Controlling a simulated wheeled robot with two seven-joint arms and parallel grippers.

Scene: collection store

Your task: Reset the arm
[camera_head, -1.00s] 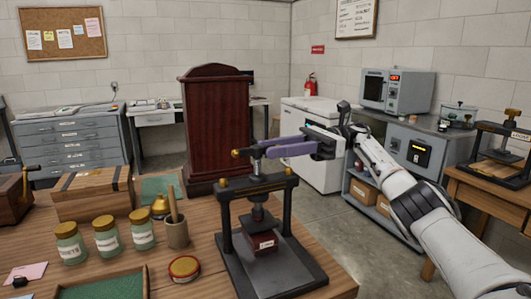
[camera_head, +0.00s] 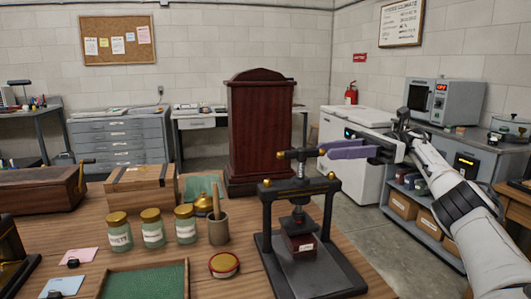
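My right gripper (camera_head: 322,151) comes in from the right with purple fingers pointing left. It is at the right end of the black press's screw handle (camera_head: 298,154). I cannot tell whether the fingers touch the handle or how far apart they are. The small black press (camera_head: 266,222) stands on the wooden table, with a dark red labelled block (camera_head: 300,245) under its screw. My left gripper is not in view.
On the wooden table (camera_head: 225,285) are several labelled jars (camera_head: 153,232), a mortar with a pestle (camera_head: 218,230), a round tin (camera_head: 224,264), a green-lined tray (camera_head: 186,282) and a wooden box (camera_head: 140,193). A tall dark red cabinet (camera_head: 260,130) stands behind. Grey floor shows between table and shelf cart (camera_head: 425,232).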

